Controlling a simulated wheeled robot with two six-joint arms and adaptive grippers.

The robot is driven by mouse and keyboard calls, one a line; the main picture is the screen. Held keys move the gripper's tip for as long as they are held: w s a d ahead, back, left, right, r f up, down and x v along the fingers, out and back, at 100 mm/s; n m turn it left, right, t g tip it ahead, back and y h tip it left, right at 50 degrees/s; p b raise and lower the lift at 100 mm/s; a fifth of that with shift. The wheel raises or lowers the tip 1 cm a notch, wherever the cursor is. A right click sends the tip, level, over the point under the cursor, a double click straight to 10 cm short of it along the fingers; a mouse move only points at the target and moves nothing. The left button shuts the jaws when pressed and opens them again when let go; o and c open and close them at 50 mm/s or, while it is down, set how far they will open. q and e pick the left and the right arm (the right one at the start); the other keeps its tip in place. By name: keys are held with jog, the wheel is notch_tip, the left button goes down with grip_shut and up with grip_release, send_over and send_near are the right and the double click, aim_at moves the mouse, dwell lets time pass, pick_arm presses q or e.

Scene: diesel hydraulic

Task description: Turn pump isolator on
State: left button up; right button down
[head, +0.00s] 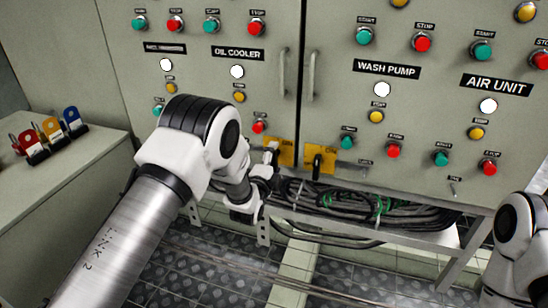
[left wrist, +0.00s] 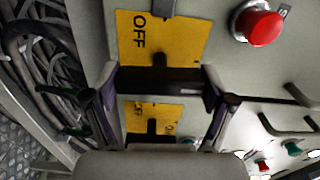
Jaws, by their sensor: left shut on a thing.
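Two yellow isolator plates sit low on the cabinets, either side of the door seam. The left plate (head: 287,152) also shows at the top of the left wrist view (left wrist: 130,45), with OFF readable. A grey lever (left wrist: 160,8) is partly in frame there. The right plate (head: 328,166) has a black lever (head: 316,164) and also shows between my fingers in the left wrist view (left wrist: 172,112).
Bundled black cables (head: 375,205) hang just below the isolators. Door handles (head: 283,75) and a red stop button (head: 258,127) stick out above. Padlocks (head: 72,120) stand on the grey ledge at left. White lamps and several push buttons cover the panels.

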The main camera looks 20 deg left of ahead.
pick_arm(q)
jog(key=shift+m, duration=0.5)
jog(key=o, duration=1)
jog(key=s, duration=1.2)
jog(key=shift+a, duration=0.2)
